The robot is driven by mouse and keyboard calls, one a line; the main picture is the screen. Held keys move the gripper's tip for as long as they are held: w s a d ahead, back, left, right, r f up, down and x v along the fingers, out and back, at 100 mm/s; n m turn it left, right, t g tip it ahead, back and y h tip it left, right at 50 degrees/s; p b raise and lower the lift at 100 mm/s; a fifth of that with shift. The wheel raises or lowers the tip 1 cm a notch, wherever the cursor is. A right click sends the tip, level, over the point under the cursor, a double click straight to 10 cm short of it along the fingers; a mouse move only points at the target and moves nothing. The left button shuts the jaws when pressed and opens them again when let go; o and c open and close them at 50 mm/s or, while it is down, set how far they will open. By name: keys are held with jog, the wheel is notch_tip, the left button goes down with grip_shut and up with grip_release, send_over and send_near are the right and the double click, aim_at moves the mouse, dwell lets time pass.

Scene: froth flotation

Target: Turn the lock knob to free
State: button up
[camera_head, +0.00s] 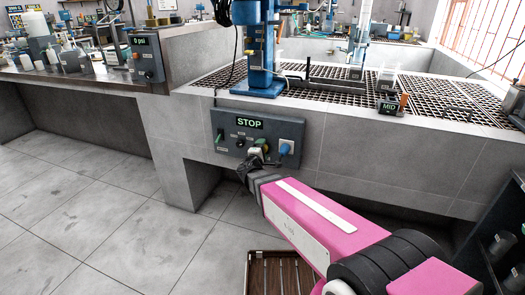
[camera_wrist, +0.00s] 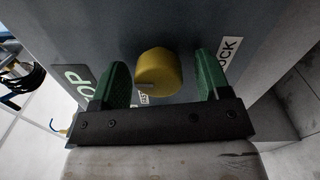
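A yellow knob (camera_wrist: 158,72) sits on the grey control panel in the wrist view. A partly hidden label ending in "OCK" (camera_wrist: 230,50) is to its right, behind one finger. My gripper (camera_wrist: 160,85) is open, with one green finger on each side of the knob and a visible gap to both. In the head view my gripper (camera_head: 257,153) is at the front of the control panel (camera_head: 228,117), right under the "STOP" display, and hides part of it. I cannot tell the knob's exact setting.
The panel hangs on a grey tiled counter front (camera_head: 345,150). A wooden crate (camera_head: 251,270) stands on the floor below.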

jog(key=shift+s, duration=0.1)
jog(key=v, duration=1)
jog(key=shift+s, duration=0.3)
jog(key=shift+a, duration=0.15)
